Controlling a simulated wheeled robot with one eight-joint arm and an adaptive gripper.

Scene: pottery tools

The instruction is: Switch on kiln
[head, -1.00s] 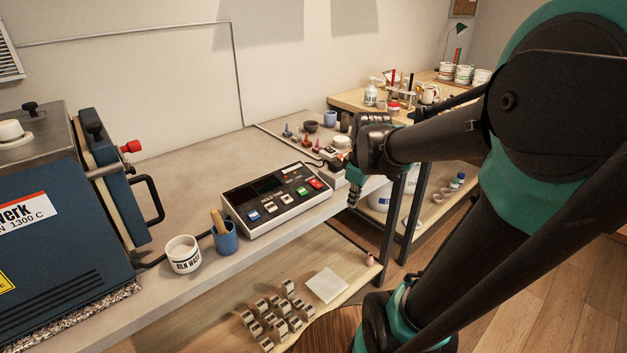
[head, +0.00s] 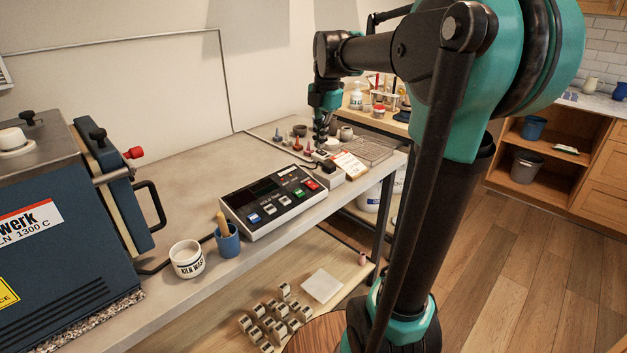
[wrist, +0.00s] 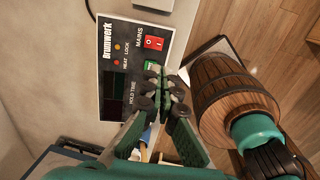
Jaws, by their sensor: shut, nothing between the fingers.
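The kiln (head: 60,240), a blue box with a black handle, stands at the left in the head view. Its controller (head: 260,188), a box with a dark sloped panel and a dark display, sits at the bench's front edge. The red MAINS switch (head: 311,184) is at the panel's right end, beside a green button (head: 299,192). My gripper (head: 320,138) points down, raised above and behind the controller's right end. In the wrist view, its closed fingertips (wrist: 161,76) partly cover the green button (wrist: 151,66), and the red switch (wrist: 153,43) is clear. Nothing is held.
A kiln wash pot (head: 187,260) and a blue cup with a tool (head: 227,240) stand left of the controller. Small cones (head: 297,145) and a wire rack (head: 368,151) lie behind it. The bench between kiln and controller is mostly clear.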

